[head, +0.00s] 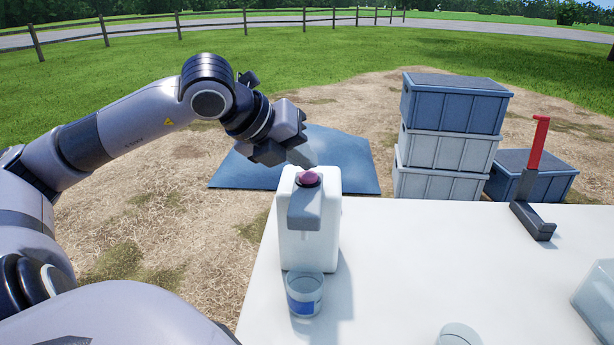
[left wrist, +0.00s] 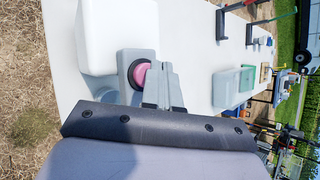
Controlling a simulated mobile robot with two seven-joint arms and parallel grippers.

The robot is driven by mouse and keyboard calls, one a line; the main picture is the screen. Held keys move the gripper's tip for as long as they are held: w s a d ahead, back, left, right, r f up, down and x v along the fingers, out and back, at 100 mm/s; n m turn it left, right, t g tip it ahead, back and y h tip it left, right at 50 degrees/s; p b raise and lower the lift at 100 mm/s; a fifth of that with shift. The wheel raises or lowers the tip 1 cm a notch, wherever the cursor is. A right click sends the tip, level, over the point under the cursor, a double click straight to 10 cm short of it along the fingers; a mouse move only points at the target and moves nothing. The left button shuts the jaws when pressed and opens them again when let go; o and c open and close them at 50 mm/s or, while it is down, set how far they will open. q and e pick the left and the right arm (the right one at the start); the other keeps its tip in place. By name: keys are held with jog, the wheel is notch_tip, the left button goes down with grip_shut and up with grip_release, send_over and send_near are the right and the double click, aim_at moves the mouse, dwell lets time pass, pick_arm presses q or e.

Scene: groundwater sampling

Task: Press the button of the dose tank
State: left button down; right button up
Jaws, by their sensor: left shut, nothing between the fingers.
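The dose tank (head: 306,245) is a white upright container at the left edge of the white table, with a grey dispenser head. Its round purplish-red button (head: 309,178) sits on top of that head; it looks pink in the left wrist view (left wrist: 139,73). My left gripper (head: 304,156) is shut and empty, just above and behind the button. In the left wrist view its closed fingers (left wrist: 164,86) lie right beside the button; I cannot tell whether they touch it. My right gripper is not in view.
A clear cup with a blue band (head: 304,296) stands at the tank's front. Another glass (head: 459,336) and a clear container (head: 598,290) are at the front right. A red-handled stand (head: 533,180) is at the back right. Stacked crates (head: 448,150) stand behind the table, whose middle is clear.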

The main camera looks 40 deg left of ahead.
aim_at(303, 176)
pick_arm(q)
jog(key=shift+f+b, duration=0.4)
dwell(0.7)
jog(key=shift+r, duration=0.1)
jog(key=shift+r+p, duration=0.7)
jog(key=shift+r, duration=0.05)
notch_tip(303, 176, up, 6)
jog(key=p, duration=0.5)
dwell(2.5)
